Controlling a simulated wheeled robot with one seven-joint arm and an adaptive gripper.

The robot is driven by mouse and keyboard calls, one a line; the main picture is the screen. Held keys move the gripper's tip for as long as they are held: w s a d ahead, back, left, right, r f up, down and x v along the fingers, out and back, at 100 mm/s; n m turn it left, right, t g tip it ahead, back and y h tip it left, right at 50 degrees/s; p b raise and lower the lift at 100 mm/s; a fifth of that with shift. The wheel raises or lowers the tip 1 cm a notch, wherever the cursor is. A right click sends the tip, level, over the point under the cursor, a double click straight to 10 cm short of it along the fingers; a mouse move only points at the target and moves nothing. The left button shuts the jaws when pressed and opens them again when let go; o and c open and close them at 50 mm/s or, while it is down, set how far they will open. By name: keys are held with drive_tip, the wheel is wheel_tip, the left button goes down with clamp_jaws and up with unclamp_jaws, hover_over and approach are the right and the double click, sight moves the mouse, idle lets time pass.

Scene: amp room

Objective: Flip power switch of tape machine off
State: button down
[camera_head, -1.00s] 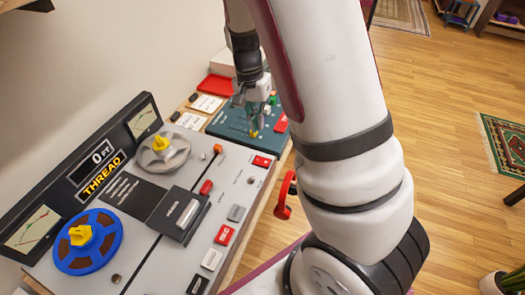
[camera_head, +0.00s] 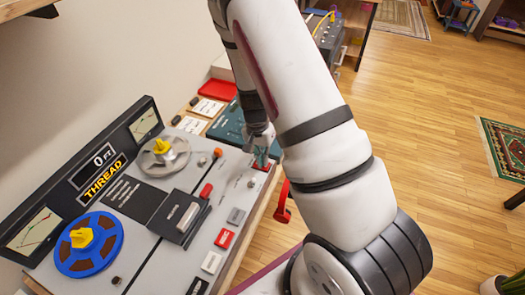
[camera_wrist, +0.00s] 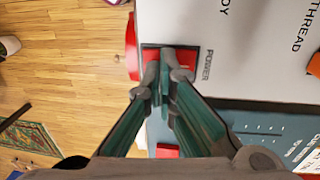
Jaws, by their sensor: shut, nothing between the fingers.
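The tape machine (camera_head: 228,178) has a pale grey deck with a blue reel (camera_head: 88,243), a silver reel (camera_head: 164,155) and a "THREAD" display (camera_head: 104,174). The red power switch (camera_wrist: 184,57) sits in a black frame beside the word "POWER" in the wrist view. In the head view a little of the switch (camera_head: 262,166) shows under my fingers, at the deck's far right corner. My gripper (camera_head: 261,160) is shut and empty, with its fingertips (camera_wrist: 164,72) over the switch. They cover part of it, so its tilt and any contact cannot be told.
A teal box (camera_head: 226,127) stands just beyond the machine, with a red block (camera_wrist: 167,151) on it. A red handle (camera_head: 283,203) juts from the machine's front edge. A red tray (camera_head: 217,89) and label cards lie farther back. Open wooden floor lies right.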

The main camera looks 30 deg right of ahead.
drive_tip(key=shift+f, duration=0.15)
drive_tip(key=shift+s+f+t, duration=0.15)
drive_tip(key=shift+f+t, duration=0.1)
drive_tip(key=shift+t, duration=0.05)
idle(0.3)
drive_tip(key=shift+w, duration=0.2)
drive_tip(key=shift+w+a+r, duration=0.1)
drive_tip(key=shift+w+a, duration=0.3)
drive_tip(key=shift+w, duration=0.15)
wheel_tip(320, 180, up, 14)
drive_tip(key=s+p, duration=0.1)
drive_tip(key=shift+d, duration=0.4)
drive_tip(key=shift+s, duration=0.1)
idle(0.5)
